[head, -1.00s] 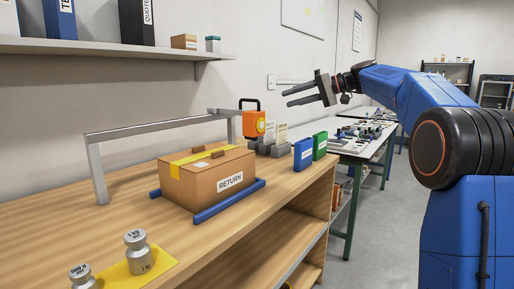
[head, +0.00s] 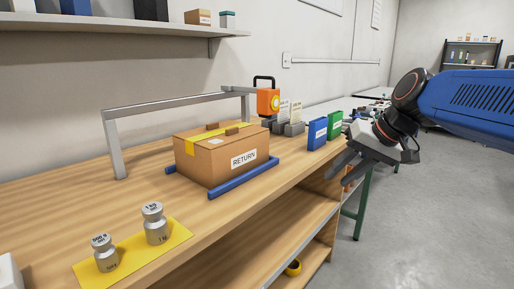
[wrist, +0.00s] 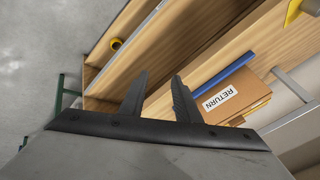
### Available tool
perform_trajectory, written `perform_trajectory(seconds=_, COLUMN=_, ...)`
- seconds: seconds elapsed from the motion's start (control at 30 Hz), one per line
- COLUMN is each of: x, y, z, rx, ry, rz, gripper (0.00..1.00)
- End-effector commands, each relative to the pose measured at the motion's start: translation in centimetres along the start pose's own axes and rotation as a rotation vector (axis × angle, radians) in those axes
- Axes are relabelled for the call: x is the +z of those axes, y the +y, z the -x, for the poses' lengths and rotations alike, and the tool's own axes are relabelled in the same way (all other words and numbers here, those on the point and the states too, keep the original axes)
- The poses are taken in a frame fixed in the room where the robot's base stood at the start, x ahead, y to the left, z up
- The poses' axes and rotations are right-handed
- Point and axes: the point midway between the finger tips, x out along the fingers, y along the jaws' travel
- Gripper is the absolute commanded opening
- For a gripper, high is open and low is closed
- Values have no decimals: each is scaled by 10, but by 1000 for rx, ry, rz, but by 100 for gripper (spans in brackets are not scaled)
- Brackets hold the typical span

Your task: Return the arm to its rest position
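My gripper (head: 347,167) hangs at the right of the head view, just off the table's right front edge, with its fingers pointing left and down. In the wrist view (wrist: 160,95) its two fingers stand apart with nothing between them. My blue arm (head: 470,105) reaches in from the right edge of the head view. The cardboard box labelled RETURN (head: 218,160) sits between blue rails on the wooden table, apart from the gripper; it also shows in the wrist view (wrist: 225,98).
Two metal weights (head: 155,224) stand on a yellow mat (head: 160,250) at the table's front left. Open floor (head: 420,220) lies to the right.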

Motion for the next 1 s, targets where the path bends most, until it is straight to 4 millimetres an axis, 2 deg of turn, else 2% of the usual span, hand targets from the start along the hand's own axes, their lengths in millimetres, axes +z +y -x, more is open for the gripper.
perform_trajectory(seconds=0.03, x=24, y=9, z=-2, rx=31, ry=-2, rz=8, gripper=30)
perform_trajectory(seconds=0.1, x=52, y=23, z=-6, rx=78, ry=-6, rz=20, gripper=30)
perform_trajectory(seconds=0.4, x=169, y=90, z=-27, rx=269, ry=-10, rz=83, gripper=30)
perform_trajectory(seconds=0.5, x=202, y=110, z=-35, rx=321, ry=-9, rz=106, gripper=30)
perform_trajectory(seconds=0.6, x=226, y=127, z=-42, rx=362, ry=-9, rz=126, gripper=30)
perform_trajectory(seconds=0.7, x=241, y=137, z=-46, rx=387, ry=-7, rz=140, gripper=30)
perform_trajectory(seconds=0.8, x=248, y=143, z=-48, rx=400, ry=-6, rz=147, gripper=30)
perform_trajectory(seconds=1.0, x=248, y=143, z=-48, rx=402, ry=-6, rz=148, gripper=30)
